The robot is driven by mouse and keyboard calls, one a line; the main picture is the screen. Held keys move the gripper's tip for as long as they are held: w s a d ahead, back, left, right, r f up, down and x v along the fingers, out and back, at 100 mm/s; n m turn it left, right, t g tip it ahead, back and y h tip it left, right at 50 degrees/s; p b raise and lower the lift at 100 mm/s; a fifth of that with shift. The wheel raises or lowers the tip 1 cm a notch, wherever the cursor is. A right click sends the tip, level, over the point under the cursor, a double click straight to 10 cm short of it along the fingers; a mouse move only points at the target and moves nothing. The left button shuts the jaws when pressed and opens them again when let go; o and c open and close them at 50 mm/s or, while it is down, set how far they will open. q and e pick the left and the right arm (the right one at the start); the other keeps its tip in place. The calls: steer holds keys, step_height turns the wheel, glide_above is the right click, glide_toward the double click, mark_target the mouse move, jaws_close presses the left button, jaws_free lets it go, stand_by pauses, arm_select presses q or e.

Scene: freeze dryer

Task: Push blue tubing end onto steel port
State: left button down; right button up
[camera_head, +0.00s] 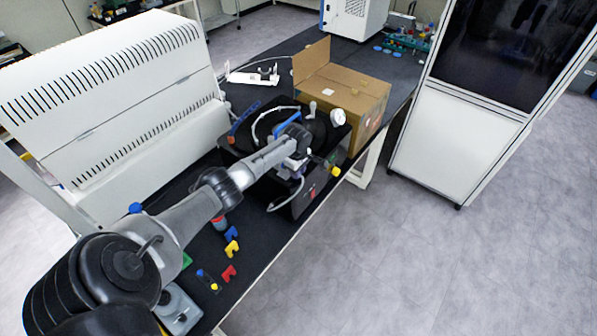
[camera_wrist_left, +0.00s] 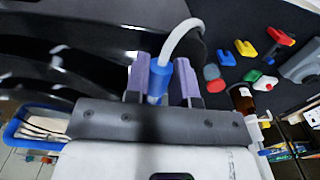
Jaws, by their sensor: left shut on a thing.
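My left gripper (camera_head: 297,160) is over the black freeze dryer (camera_head: 318,193) in the head view. In the left wrist view the fingers of the left gripper (camera_wrist_left: 162,78) are shut on the blue tubing end (camera_wrist_left: 157,82). White tubing (camera_wrist_left: 181,33) rises from this end and curves to the upper right. A pale loop of tubing also shows beside the dryer in the head view (camera_head: 288,197). I cannot pick out the steel port for sure in either view, nor tell whether the blue end touches it. My right gripper is not in view.
An open cardboard box (camera_head: 340,88) stands behind the dryer. A large white vented cabinet (camera_head: 125,110) stands at the left. Red (camera_head: 229,273) and yellow (camera_head: 232,248) pieces lie on the dark bench in front. A brown bottle (camera_wrist_left: 241,99) is right of the gripper.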

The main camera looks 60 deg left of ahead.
arm_select(q)
steer(key=shift+s+a, duration=0.15)
steer(key=shift+a, duration=0.15)
stand_by(0.5)
steer(key=c, duration=0.9)
jaws_free()
steer(key=shift+r, duration=0.1)
steer(key=shift+r+b, duration=0.4)
steer(key=shift+r, duration=6.45)
